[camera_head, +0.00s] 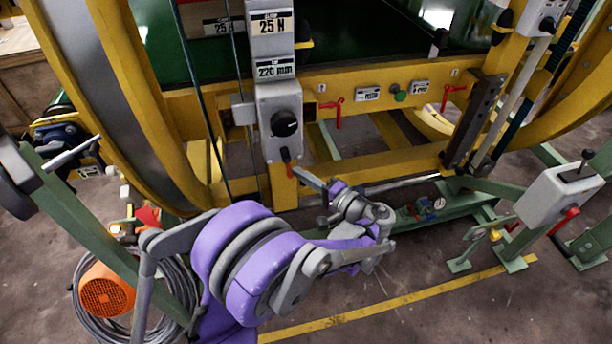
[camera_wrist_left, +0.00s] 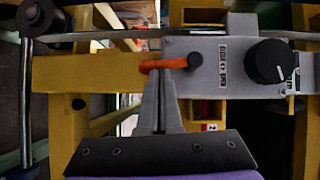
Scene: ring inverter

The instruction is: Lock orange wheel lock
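The orange wheel lock (camera_wrist_left: 165,64) is a short bent orange handle with a dark round end, on the side of a grey control box (camera_wrist_left: 226,70) in the left wrist view. In the head view its orange-red part (camera_head: 289,171) shows just below the grey box (camera_head: 280,120). My left gripper (camera_wrist_left: 161,78) has its two fingers together, with the tips at the orange handle. They appear to touch it, but I cannot tell whether they clasp it. In the head view the gripper (camera_head: 298,172) reaches up-left to the lock. My right gripper is not in view.
The box carries a black dial (camera_head: 284,123). A yellow frame (camera_head: 390,88) with red handles (camera_head: 337,112) surrounds it. Green floor rails (camera_head: 440,215) lie to the right, and an orange motor (camera_head: 106,290) with coiled cable lies lower left. Some floor is clear at lower right.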

